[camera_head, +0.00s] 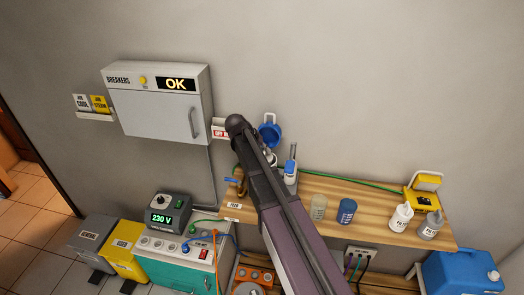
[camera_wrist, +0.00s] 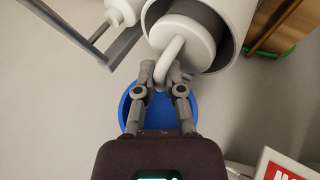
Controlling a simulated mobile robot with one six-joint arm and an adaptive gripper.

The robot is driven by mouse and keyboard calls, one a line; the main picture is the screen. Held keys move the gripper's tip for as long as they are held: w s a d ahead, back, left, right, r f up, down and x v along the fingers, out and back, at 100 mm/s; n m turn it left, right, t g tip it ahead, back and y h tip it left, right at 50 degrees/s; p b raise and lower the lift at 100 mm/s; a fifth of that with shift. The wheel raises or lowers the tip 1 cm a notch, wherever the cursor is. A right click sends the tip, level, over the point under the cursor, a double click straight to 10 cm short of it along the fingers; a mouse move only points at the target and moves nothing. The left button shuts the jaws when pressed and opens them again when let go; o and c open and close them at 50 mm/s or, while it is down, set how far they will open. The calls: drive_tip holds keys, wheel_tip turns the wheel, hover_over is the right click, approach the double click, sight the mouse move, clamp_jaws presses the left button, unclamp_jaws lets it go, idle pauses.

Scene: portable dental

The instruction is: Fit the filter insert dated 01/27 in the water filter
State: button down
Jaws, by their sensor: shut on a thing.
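In the wrist view my gripper (camera_wrist: 165,80) is shut on the white curved handle of a white round insert (camera_wrist: 190,42). The insert sits at the mouth of a white cylindrical housing (camera_wrist: 243,22), with a dark band behind its white face. I cannot tell how deep it is seated. No date shows on it. A round blue lid (camera_wrist: 128,108) lies behind the fingers; it shows open in the head view (camera_head: 270,132). There, my arm hides most of the housing and the gripper.
On the wooden shelf (camera_head: 385,207) stand a beige cylinder (camera_head: 318,207), a blue cylinder (camera_head: 347,211), two white bottles (camera_head: 401,217) and a yellow box (camera_head: 422,201). A grey breaker cabinet (camera_head: 160,118) reading OK hangs at left. A red-and-white sign (camera_wrist: 285,168) is close by.

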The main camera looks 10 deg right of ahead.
drive_tip(key=shift+f+b, duration=0.75)
idle(0.4)
drive_tip(key=c, duration=0.7)
unclamp_jaws()
